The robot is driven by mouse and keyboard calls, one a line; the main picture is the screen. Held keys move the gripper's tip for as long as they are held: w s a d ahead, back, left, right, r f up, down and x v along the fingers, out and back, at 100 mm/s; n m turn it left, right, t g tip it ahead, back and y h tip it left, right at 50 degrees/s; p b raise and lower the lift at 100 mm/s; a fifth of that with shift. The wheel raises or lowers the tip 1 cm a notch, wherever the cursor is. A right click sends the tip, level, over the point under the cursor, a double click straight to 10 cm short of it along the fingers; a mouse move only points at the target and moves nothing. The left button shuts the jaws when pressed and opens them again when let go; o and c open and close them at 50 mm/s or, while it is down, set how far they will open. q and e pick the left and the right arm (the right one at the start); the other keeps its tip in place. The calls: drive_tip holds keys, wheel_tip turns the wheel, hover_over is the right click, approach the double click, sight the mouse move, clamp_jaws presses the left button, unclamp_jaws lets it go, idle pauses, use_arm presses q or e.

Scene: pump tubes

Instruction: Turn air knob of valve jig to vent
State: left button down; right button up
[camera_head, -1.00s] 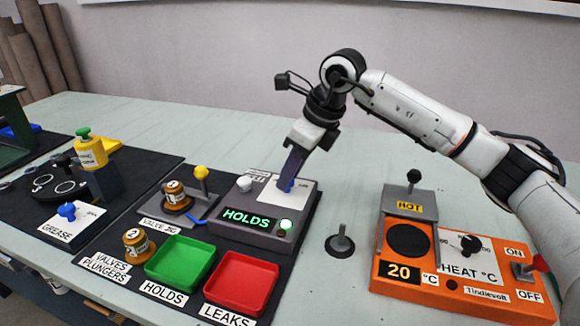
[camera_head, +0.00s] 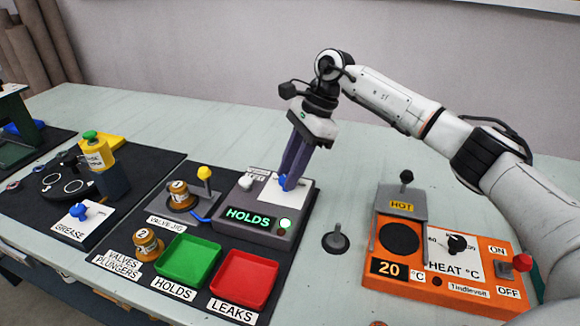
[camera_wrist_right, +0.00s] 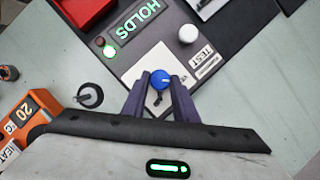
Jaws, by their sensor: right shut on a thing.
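The air knob is a small blue knob (camera_wrist_right: 162,79) on a white plate (camera_wrist_right: 136,68) of the grey box, whose screen (camera_head: 248,217) reads HOLDS in green. My right gripper (camera_head: 285,184) points down at this plate and is shut on the blue knob, also seen between its fingers (camera_wrist_right: 161,86) in the right wrist view. The fingers hide much of the knob and its markings in the head view. The valve jig (camera_head: 168,208) is left of the box, with a yellow-topped lever (camera_head: 204,174) and a brass valve (camera_head: 180,194) in it. My left gripper is out of view.
A white knob (camera_wrist_right: 187,34) marked TEST and a lit green button (camera_head: 285,223) are on the box. Green (camera_head: 188,257) and red (camera_head: 245,277) trays lie in front. An orange heater (camera_head: 450,262) and a small black-handled piece (camera_head: 336,238) stand to the right.

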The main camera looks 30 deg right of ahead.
drive_tip(key=shift+n, duration=0.6)
drive_tip(key=o, duration=1)
drive_tip(key=v, duration=1)
drive_tip(key=shift+w+r+p, duration=0.2)
drive_tip(key=shift+p, duration=0.2)
